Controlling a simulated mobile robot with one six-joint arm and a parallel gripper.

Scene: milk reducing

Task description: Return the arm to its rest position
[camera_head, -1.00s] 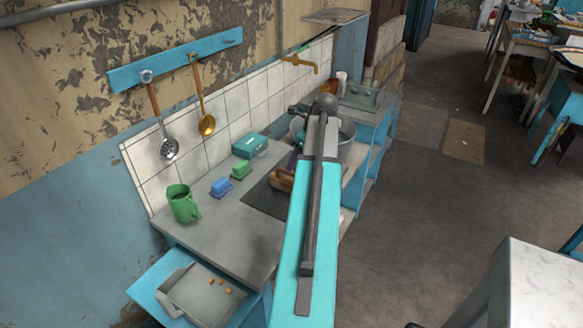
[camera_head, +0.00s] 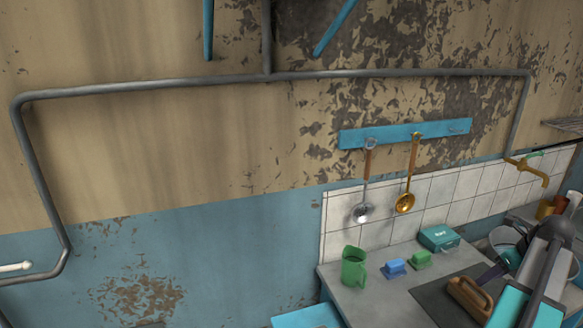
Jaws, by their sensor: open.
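My arm (camera_head: 541,273) reaches in from the lower right corner of the head view, with a turquoise link and a dark grey joint over the counter. A dark part of it shows just left of that joint, in front of the metal pot. I cannot make out any gripper fingers; they appear hidden behind the arm or lost among the dark shapes there. I see nothing held.
Ladles hang from a blue rack (camera_head: 400,133).

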